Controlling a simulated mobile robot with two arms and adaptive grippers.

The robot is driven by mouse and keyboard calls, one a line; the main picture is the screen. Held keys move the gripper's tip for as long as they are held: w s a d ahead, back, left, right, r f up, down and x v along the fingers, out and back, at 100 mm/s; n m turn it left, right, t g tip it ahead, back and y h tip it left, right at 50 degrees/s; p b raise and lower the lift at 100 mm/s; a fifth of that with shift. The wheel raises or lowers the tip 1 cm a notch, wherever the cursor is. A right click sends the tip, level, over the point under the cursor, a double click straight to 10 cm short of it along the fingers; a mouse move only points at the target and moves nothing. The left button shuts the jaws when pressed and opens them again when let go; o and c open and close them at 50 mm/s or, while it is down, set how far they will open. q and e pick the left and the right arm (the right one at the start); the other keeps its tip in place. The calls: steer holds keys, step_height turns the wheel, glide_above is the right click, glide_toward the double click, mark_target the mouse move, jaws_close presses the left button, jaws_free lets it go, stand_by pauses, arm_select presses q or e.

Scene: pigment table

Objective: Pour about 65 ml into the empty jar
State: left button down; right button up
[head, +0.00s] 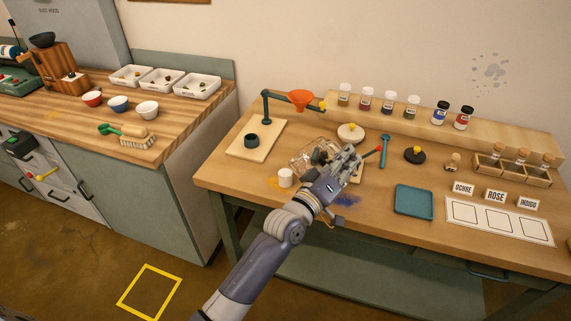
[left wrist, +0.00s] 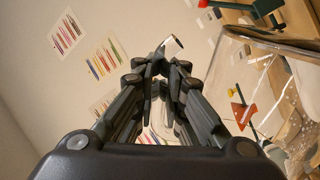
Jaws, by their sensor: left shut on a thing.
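My left gripper (head: 352,158) is shut over the middle of the workbench. A clear glass vessel (head: 312,152) is beside it on its left, looking tilted, and seems to be what it holds. The glass (left wrist: 262,85) fills the right side of the left wrist view, close to the shut fingers (left wrist: 160,75). The exact grip point is hidden, and I cannot tell how much liquid is inside. A small white cylinder (head: 286,177) stands left of the gripper. I cannot pick out the empty jar; the arm and glass cover part of that area. My right gripper is out of view.
An orange funnel (head: 301,98) hangs on a stand behind the glass. Several jars (head: 388,101) line the back shelf. A tube rack (head: 512,170) stands right.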

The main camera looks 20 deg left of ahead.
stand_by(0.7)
arm_select(q)
steer(key=shift+s+d+f+m+b, duration=0.1)
steer(key=shift+d+f+m+b, duration=0.2)
steer(key=shift+f+m, duration=0.2)
steer(key=shift+s+d+f+m, duration=0.1)
steer(key=shift+d+f+m, duration=0.05)
steer(key=shift+d+m, duration=0.3)
steer(key=shift+s+d+f+m+g, duration=0.3)
steer(key=shift+d+f+m, duration=0.6)
steer(key=shift+f+m, duration=0.55)
steer(key=shift+s+d+f+m+g, duration=0.25)
steer(key=shift+d+f+m, duration=0.7)
steer(key=shift+f+m, duration=0.55)
steer(key=shift+s+d+f+m+g, duration=0.3)
steer(key=shift+d+f+m, duration=0.6)
steer(key=shift+f+m, duration=0.55)
